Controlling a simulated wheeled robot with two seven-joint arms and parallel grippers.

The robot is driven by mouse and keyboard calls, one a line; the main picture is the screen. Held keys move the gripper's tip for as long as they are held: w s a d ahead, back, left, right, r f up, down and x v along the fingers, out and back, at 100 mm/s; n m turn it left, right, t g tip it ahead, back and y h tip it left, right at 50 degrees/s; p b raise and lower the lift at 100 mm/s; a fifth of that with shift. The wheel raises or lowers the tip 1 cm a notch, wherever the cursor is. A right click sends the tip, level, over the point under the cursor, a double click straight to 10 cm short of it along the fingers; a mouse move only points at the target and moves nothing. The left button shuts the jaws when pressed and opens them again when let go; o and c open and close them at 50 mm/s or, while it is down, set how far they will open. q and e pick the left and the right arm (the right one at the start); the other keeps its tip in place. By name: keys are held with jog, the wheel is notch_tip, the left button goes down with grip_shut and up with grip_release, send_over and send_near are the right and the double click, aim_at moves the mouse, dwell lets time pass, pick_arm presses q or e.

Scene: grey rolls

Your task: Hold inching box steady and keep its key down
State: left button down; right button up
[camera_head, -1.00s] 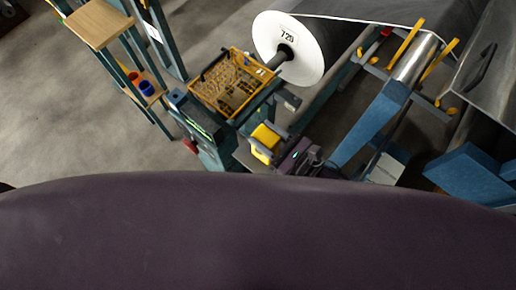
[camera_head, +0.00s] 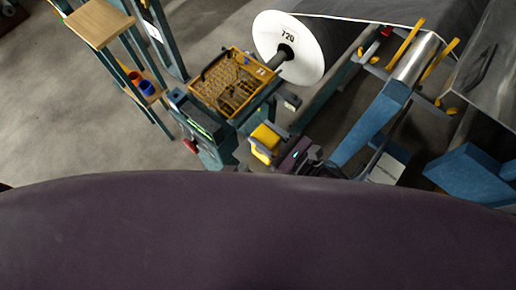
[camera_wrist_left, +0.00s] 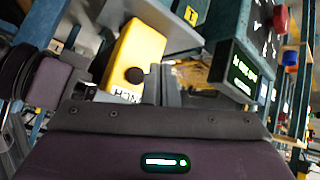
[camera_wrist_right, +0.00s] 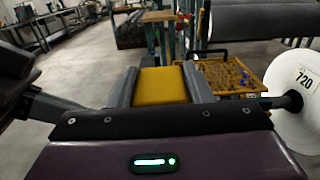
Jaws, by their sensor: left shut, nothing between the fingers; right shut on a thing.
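The inching box is a yellow box (camera_head: 265,138) with a round black key and a label that partly reads INCH. My right gripper (camera_wrist_right: 160,76) is shut on it, one grey finger on each side of the yellow body. In the left wrist view the box (camera_wrist_left: 140,50) stands tilted and its black key (camera_wrist_left: 133,75) faces me. My left gripper (camera_wrist_left: 166,72) is shut and empty, its fingertips close beside the key. I cannot tell whether they touch it or whether the key is down. In the head view the purple foreground hides much of my arms.
A yellow basket (camera_head: 232,84) stands behind the box, near a large roll (camera_head: 287,50) marked 720. A panel with a green-lit screen (camera_wrist_left: 240,70) and red button (camera_wrist_left: 281,19) is close to my left gripper. A wooden-topped shelf (camera_head: 97,22) stands at the left; open floor lies around it.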

pick_arm(q)
jog(key=shift+w+d, duration=0.75)
jog(key=shift+w, duration=0.25)
jog(key=shift+w, duration=0.1)
dwell(1.3)
jog(key=shift+w+d, duration=0.25)
jog(key=shift+w+d, duration=0.3)
jog(key=shift+w, duration=0.2)
dwell(4.8)
